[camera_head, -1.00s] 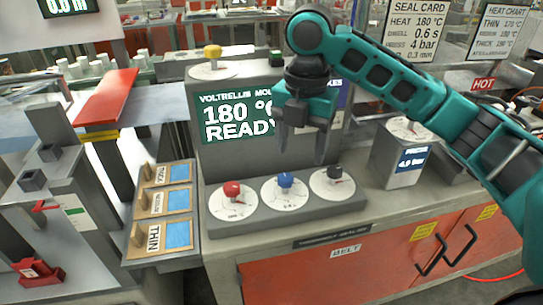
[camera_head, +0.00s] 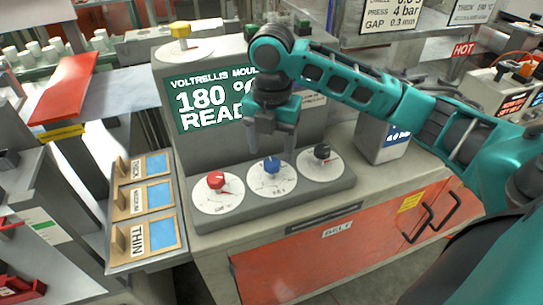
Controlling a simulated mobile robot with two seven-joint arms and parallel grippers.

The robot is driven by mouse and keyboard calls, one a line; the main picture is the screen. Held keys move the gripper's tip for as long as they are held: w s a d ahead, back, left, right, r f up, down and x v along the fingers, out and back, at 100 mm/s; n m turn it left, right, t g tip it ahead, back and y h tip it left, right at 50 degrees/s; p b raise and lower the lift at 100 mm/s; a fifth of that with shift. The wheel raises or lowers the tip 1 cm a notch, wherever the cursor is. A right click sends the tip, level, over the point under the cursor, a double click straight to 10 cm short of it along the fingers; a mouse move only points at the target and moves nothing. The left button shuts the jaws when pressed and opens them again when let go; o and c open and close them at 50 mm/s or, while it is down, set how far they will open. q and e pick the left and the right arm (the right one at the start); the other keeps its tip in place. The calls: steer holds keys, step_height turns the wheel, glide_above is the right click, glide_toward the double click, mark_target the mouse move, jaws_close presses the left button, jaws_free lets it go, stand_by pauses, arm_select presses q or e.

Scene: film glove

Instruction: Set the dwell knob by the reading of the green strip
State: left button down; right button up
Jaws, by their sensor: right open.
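A control panel (camera_head: 300,203) carries three white dials with a red knob (camera_head: 215,181), a blue knob (camera_head: 271,166) and a black knob (camera_head: 322,152). The dial lettering is too small to read, so I cannot tell which is the dwell knob. My right gripper (camera_head: 272,149) is open, fingers pointing down, at the blue knob; contact is unclear. A white label with a green strip (camera_head: 40,224) is on the grey device at the left edge; its reading is not legible. The green screen (camera_head: 190,122) shows 180 ° and READY, partly hidden by my gripper. My left gripper is not in view.
A tray (camera_head: 155,258) with several blue-windowed blocks, one marked THIN, lies left of the panel. A yellow knob (camera_head: 180,29) is on top of the machine. A grey box (camera_head: 383,142) stands to the right. A red HOT sign (camera_head: 463,48) is at the upper right.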

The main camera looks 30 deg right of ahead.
mark_target(271, 163)
steer(key=shift+f, duration=1.9)
steer(key=shift+c, duration=0.5)
steer(key=c, duration=1)
steer(key=shift+o, duration=0.2)
